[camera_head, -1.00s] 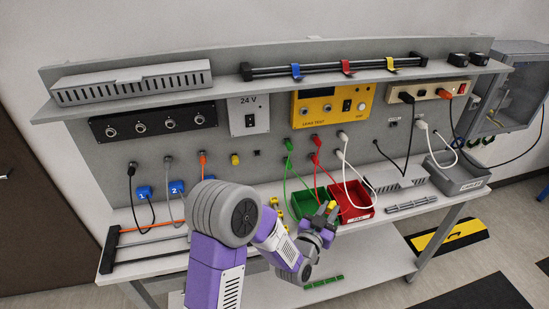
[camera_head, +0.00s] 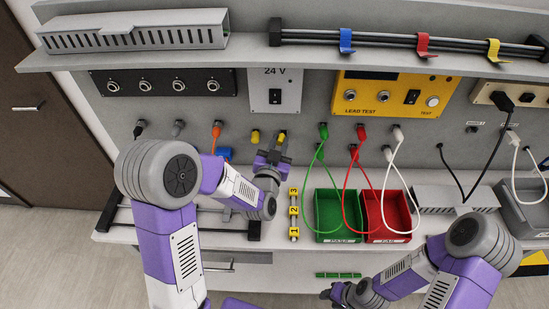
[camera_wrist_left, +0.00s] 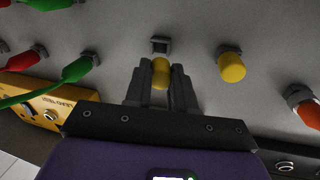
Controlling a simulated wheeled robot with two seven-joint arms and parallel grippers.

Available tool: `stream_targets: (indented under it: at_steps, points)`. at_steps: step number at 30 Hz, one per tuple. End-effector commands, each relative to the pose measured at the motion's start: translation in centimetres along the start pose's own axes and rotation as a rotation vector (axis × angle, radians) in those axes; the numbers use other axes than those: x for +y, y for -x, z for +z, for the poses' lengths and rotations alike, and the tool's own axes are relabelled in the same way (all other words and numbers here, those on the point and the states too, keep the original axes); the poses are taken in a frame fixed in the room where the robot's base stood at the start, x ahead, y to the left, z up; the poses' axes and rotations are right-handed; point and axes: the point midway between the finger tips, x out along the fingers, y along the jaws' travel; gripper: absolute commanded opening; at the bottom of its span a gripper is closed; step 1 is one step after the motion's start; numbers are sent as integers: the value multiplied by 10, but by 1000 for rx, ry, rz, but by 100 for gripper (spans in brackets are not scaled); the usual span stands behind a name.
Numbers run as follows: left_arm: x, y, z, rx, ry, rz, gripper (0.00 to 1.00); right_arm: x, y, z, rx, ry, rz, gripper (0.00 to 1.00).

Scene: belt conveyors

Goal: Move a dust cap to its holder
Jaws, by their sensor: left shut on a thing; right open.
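My left gripper (camera_head: 276,149) is raised in front of the grey back panel, shut on a yellow dust cap (camera_head: 282,135). In the left wrist view the held cap (camera_wrist_left: 160,73) is between the two fingers (camera_wrist_left: 161,88). A second yellow cap (camera_head: 255,136) sits on the panel to the left, and in the wrist view (camera_wrist_left: 231,66) to the right. My right gripper (camera_head: 342,294) is open, low at the front edge of the head view.
A green bin (camera_head: 328,231) and a red bin (camera_head: 399,231) stand on the bench, with green, red and white leads hanging over them. An orange plug (camera_head: 217,130) is left of the caps. A numbered strip (camera_head: 293,214) stands below the gripper.

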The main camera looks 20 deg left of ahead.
Motion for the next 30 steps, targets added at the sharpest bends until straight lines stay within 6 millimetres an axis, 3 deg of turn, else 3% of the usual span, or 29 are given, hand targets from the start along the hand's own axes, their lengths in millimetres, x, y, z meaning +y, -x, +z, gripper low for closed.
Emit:
stream_targets:
  at_steps: [1, 3, 12, 21, 30]
  points:
    - [5, 1, 5, 4, -48, -18, 0, 8, -19, 0, -1, -1, 1, 43]
    - [8, 4, 5, -4, -137, -55, 0, 14, -36, -1, -1, -2, 1, 43]
    - [19, 29, 10, -72, -511, -173, 0, 36, -94, -4, 0, -1, 1, 43]
    - [23, 40, 10, -105, -648, -200, 0, 41, -109, -5, 0, -1, 0, 43]
    - [17, 19, 11, -107, -649, -202, 0, 42, -111, -5, 0, -1, 0, 43]
